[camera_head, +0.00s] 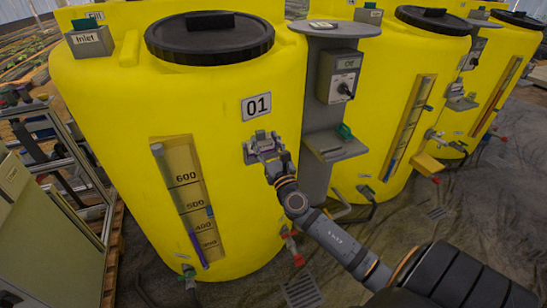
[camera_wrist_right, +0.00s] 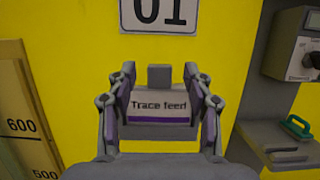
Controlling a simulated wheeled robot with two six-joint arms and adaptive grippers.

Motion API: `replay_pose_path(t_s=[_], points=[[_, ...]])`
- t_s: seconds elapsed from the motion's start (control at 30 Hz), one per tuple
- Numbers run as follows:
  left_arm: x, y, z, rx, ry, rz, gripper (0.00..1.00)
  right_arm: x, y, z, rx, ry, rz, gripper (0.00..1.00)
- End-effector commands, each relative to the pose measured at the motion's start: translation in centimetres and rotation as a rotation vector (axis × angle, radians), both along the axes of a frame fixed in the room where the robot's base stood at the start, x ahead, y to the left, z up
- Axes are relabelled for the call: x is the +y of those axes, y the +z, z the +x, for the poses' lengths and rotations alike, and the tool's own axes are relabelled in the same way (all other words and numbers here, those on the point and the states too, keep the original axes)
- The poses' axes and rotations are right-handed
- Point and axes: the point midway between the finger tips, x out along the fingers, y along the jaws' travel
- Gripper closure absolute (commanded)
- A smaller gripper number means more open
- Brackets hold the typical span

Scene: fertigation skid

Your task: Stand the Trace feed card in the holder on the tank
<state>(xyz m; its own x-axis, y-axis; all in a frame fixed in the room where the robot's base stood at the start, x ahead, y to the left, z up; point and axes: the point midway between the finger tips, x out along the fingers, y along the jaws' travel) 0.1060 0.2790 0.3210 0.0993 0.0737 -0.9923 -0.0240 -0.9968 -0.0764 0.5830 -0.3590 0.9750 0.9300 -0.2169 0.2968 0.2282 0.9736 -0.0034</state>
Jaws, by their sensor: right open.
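The Trace feed card (camera_wrist_right: 159,106) is pale with dark lettering and a purple stripe along its bottom. It stands upright and level against the front of the yellow tank 01 (camera_head: 215,95), below the number plate. A grey tab (camera_wrist_right: 159,77) shows above its top edge. The grey holder (camera_head: 249,152) is on the tank wall, mostly hidden behind the gripper in the head view. My right gripper (camera_head: 265,146) is open, one finger on each side of the card; it also shows in the right wrist view (camera_wrist_right: 159,100). I cannot tell whether the fingers touch the card. My left gripper is not in view.
A grey post with a control box (camera_head: 338,77) and a small shelf (camera_head: 338,148) stands right of the tank. A level gauge (camera_head: 187,200) is at the left. More yellow tanks stand to the right. A floor grate (camera_head: 302,291) lies in front.

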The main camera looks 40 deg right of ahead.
Motion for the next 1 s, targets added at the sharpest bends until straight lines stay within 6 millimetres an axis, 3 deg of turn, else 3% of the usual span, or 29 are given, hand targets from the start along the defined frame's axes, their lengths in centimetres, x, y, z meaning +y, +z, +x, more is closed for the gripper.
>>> replay_pose_path(t_s=[0.03,0.2,0.4,0.87,0.97,1.0], points=[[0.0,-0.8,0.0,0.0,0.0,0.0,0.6,0.4,-1.1,-1.4,0.005,0.003,-0.002,0.48],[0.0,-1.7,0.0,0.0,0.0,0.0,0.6,1.3,-2.4,-5.4,0.005,0.003,-0.002,0.48],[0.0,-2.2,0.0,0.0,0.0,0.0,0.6,2.0,-3.1,-8.4,0.002,0.002,0.0,0.48],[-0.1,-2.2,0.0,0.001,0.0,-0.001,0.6,2.1,-3.1,-9.1,0.0,0.0,0.001,0.48],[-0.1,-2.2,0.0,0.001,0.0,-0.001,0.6,1.5,-4.6,-8.8,0.024,-0.006,0.041,0.48],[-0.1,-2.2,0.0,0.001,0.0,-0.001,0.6,0.6,-6.4,-8.6,0.055,-0.015,0.09,0.48]])
